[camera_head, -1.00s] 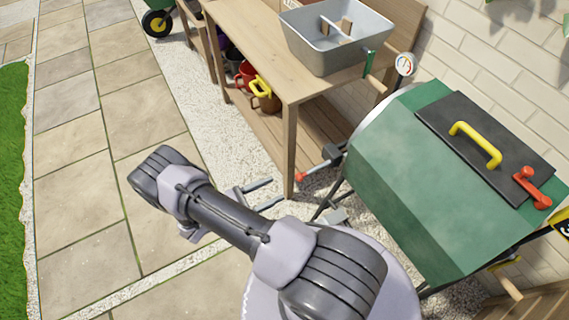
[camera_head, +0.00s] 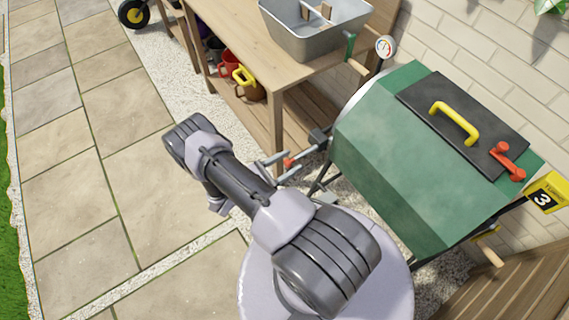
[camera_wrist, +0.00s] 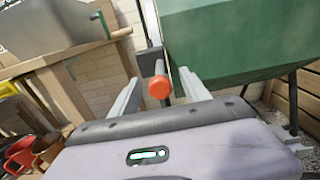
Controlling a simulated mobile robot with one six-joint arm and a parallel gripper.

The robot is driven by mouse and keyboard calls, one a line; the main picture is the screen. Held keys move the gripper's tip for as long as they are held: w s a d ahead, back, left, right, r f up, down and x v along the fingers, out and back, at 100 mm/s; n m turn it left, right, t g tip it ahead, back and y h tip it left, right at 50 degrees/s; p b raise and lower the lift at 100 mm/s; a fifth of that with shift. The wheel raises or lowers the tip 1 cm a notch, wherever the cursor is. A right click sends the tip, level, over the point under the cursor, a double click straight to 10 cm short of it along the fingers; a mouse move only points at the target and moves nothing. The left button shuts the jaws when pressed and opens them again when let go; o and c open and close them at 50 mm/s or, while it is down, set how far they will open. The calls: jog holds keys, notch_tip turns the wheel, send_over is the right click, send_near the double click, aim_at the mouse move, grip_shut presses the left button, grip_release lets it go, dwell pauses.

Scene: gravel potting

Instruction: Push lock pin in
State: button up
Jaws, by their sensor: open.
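In the wrist view the red knob (camera_wrist: 159,87) faces me, with the rod running back to the block. My gripper (camera_head: 296,159) is open, with its two grey fingers on either side of the pin. In the wrist view my gripper (camera_wrist: 159,78) shows the knob between its fingers with a gap on both sides.
A wooden bench (camera_head: 235,65) with a grey tub (camera_head: 320,45) stands beyond the pin. The drum has a black lid (camera_head: 465,122) with a yellow handle and a red latch. Dark legs stand below the drum. Paving to the left is clear.

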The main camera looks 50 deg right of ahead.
aim_at(302, 154)
grip_shut()
jog(key=shift+b+x, duration=0.4)
jog(key=shift+x, duration=2.35)
jog(key=shift+o, duration=0.4)
grip_release()
jog(key=shift+a, duration=0.15)
jog(key=b+v, duration=0.1)
jog(key=v, duration=0.7)
jog(key=shift+a+b, duration=0.4)
jog(key=shift+w, duration=0.1)
